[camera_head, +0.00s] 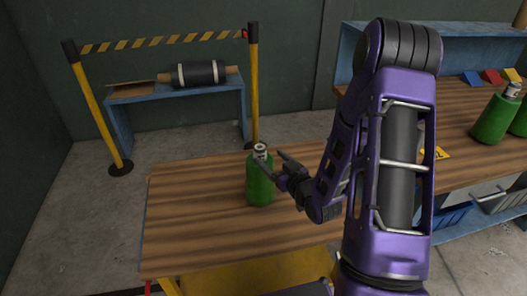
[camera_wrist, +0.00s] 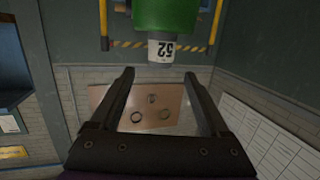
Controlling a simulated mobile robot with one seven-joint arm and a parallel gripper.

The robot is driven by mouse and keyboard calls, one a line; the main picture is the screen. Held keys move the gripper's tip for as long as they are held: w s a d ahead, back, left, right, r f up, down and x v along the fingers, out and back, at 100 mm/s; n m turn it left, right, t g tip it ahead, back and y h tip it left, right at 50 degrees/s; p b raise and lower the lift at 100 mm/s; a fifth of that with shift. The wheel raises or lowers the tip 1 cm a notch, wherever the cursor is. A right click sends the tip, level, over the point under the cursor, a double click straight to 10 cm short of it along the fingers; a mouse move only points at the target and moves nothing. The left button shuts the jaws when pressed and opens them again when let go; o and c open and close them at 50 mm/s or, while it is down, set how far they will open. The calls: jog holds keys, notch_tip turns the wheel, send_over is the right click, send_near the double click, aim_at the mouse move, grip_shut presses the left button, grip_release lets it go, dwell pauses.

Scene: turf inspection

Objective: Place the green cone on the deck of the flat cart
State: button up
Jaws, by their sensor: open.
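A green rounded body with a pale, narrow top (camera_head: 259,184), which may be the cone, stands upright on a wooden table (camera_head: 190,235). In the wrist view the green body (camera_wrist: 165,15) is at the top edge, with its pale end marked 52 pointing down in the picture. My gripper (camera_head: 268,158) is at the upper right of the green body in the head view. Its two jaws are apart and hold nothing. In the wrist view the pale end lies just past the fingertips (camera_wrist: 156,72); contact cannot be told. I cannot pick out a flat cart for certain.
Another green piece (camera_head: 492,120) stands on the right bench, with red, yellow and blue items behind. A yellow surface (camera_head: 255,275) shows below the table's front edge. Yellow posts with striped tape (camera_head: 155,43) and a blue stand with a dark roll (camera_head: 198,74) are behind.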

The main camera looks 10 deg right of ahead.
jog(key=v, duration=0.4)
jog(key=shift+s+d+r, duration=0.1)
jog(key=shift+s, duration=0.3)
